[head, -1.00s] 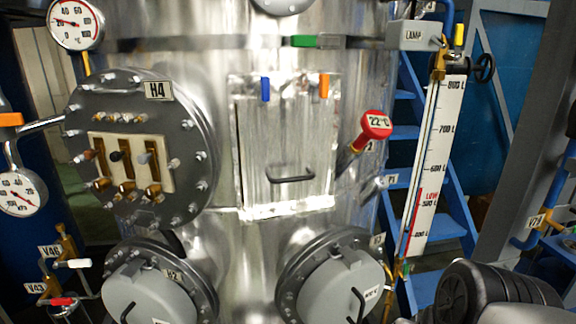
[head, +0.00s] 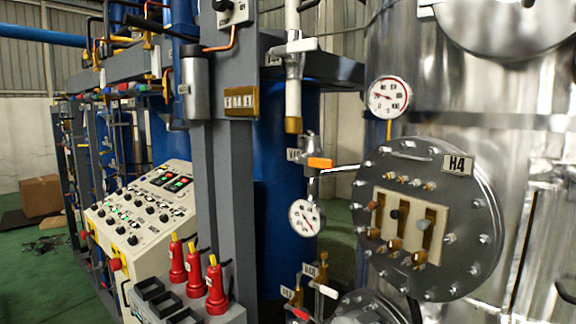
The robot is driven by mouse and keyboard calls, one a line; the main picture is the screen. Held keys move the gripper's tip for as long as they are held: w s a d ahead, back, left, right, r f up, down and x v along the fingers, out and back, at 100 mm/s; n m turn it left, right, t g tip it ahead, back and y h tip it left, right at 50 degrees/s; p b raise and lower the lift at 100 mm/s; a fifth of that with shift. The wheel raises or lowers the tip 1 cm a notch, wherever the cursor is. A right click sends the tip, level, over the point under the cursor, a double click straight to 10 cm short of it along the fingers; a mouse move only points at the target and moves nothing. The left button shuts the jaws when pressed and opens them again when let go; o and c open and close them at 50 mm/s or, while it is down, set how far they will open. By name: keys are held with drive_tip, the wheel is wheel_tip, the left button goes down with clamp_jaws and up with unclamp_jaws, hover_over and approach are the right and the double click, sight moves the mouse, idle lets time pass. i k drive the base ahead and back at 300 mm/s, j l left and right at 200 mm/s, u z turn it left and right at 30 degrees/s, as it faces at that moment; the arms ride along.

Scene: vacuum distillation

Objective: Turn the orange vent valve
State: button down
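An orange valve handle (head: 320,162) is in the head view, right of centre, on a small metal valve against the steel tank's left side. It lies roughly level. A thin bright pipe runs from it to the right, toward the round H4 flange (head: 390,283). A white tag, partly hidden, is at its left, and a round gauge (head: 305,217) is just below it. My gripper is not in view, so its state does not show.
A second gauge (head: 388,97) is up and right of the valve. A grey post (head: 230,190), red bottles with yellow tops (head: 215,285) and a control panel (head: 150,210) stand left. Smaller valves with white and red handles are below. Green floor (head: 40,275) is open at far left.

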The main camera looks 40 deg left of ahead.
sight(322, 163)
drive_tip(key=u, duration=1.6)
